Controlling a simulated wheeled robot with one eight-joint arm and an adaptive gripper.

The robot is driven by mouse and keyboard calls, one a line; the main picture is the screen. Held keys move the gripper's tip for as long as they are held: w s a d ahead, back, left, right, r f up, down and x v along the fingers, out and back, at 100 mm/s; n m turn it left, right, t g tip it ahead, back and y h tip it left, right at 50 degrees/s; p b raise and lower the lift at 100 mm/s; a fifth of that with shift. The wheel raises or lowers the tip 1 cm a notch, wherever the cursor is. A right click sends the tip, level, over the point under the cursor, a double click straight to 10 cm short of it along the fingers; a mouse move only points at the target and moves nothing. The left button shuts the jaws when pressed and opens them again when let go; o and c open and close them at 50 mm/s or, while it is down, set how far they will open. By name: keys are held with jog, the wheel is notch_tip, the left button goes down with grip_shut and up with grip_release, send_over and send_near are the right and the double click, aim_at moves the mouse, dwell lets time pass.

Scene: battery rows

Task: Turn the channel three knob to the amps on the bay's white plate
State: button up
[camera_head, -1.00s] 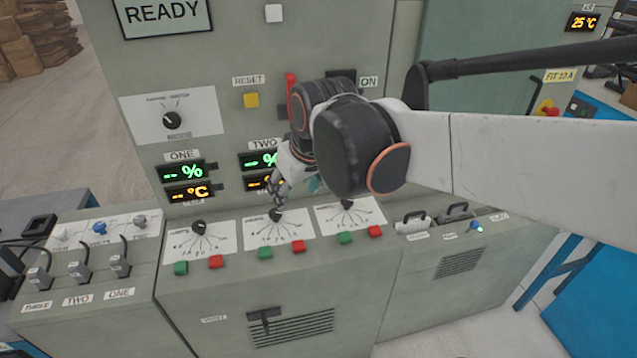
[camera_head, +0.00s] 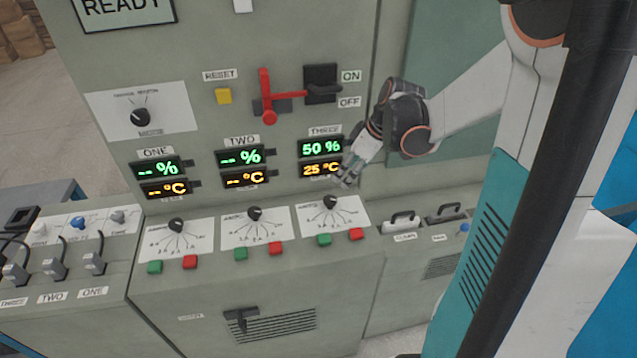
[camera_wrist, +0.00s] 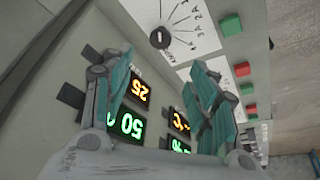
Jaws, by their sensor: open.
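The channel three knob (camera_head: 331,202) is a small black knob on the rightmost white dial plate (camera_head: 350,217) of the sloping console. In the wrist view the knob (camera_wrist: 160,38) is ahead of my fingers, on its dial plate with amp marks (camera_wrist: 192,22). My gripper (camera_head: 347,174) is open and empty, above and slightly right of the knob, apart from it, in front of the THREE readouts (camera_head: 321,158). They show 50 % and 25 °C. In the wrist view its two teal fingers (camera_wrist: 160,66) are spread. No amps figure on a bay plate is readable here.
Channel two's knob (camera_head: 254,213) and channel one's knob (camera_head: 176,225) are left of it. Green (camera_head: 324,240) and red (camera_head: 356,234) buttons sit below the dial. A red lever (camera_head: 266,95) and black handles (camera_head: 403,220) are nearby. Plugged cables (camera_head: 56,267) are at left.

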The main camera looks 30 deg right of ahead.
aim_at(330, 199)
jog(key=b+x, duration=0.4)
jog(key=x, duration=0.9)
jog(key=shift+w+f+b, duration=0.2)
jog(key=shift+f+b, duration=0.05)
jog(key=shift+b, duration=0.05)
jog(key=shift+c, duration=0.3)
jog(key=shift+a, duration=0.1)
jog(key=c, duration=1)
